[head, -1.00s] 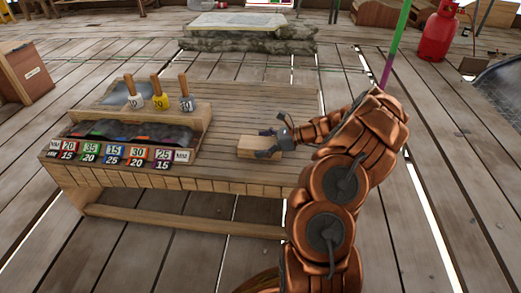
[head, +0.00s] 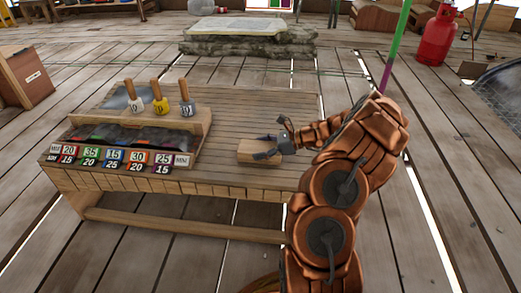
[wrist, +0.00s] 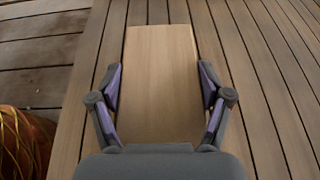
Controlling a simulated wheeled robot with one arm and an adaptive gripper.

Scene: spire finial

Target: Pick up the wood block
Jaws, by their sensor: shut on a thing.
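The wood block (head: 259,151) is a plain pale brown rectangular block on the slatted top of the wooden table (head: 230,120), near its front edge. In the wrist view the block (wrist: 160,80) runs lengthwise away from me between the fingers. My gripper (head: 268,146) reaches in from the right and is at the block. In the wrist view my gripper (wrist: 160,92) has one finger against each long side of the block. It is shut on the block. The block appears to rest on the table; I cannot tell whether there is a gap under it.
A wooden rack (head: 185,123) with several handled tools stands at the table's left. Numbered tags (head: 115,157) line a tray in front of it. The tabletop behind the block is clear. A red gas cylinder (head: 437,35) stands far right on the plank floor.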

